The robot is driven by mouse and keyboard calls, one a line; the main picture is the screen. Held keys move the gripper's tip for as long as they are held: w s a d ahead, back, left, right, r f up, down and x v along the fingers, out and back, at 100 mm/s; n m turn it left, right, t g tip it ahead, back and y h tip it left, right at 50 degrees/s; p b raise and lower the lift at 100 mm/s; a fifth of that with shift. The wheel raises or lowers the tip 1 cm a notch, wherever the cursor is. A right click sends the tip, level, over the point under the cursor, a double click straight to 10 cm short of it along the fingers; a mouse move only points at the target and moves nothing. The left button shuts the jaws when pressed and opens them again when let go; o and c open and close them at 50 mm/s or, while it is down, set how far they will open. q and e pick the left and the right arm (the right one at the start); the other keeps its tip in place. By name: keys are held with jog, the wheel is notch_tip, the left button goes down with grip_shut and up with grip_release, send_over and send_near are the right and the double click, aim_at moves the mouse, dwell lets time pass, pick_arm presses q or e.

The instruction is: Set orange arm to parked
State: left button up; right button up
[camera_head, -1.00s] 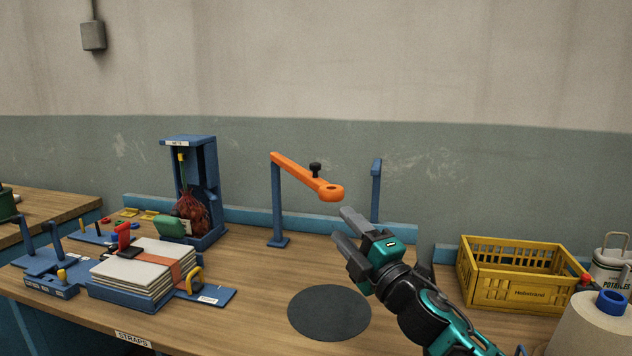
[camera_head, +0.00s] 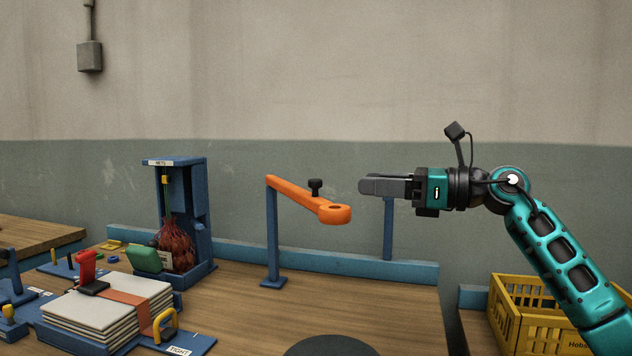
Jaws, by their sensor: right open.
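The orange arm (camera_head: 308,200) reaches from the top of a blue post (camera_head: 273,236) out to the right and toward me. It has a ring-shaped end and a black knob (camera_head: 315,187) standing on top. A second blue post (camera_head: 388,232) stands to the right, apart from the arm's end, its top hidden behind my gripper. My right gripper (camera_head: 364,186) points left, at about the knob's height in the picture, a little right of the ring end. It holds nothing that I can see. My left gripper is out of view.
A blue stand with a red net sack (camera_head: 176,245) is at the left. A dark round mat (camera_head: 330,347) is at the front. A yellow crate (camera_head: 540,328) stands at the lower right.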

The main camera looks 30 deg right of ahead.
jog(key=p+x, duration=0.3)
jog(key=x, duration=0.7)
jog(key=shift+w+a+r, duration=0.1)
jog(key=shift+w+a, duration=0.05)
jog(key=shift+w, duration=0.1)
jog(key=shift+w+a, duration=0.25)
jog(key=shift+w, duration=0.1)
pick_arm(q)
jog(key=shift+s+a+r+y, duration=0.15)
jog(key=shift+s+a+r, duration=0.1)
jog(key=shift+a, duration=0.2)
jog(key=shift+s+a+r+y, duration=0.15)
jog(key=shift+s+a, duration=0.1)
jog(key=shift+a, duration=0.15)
pick_arm(e)
jog(key=c, duration=0.7)
grip_shut()
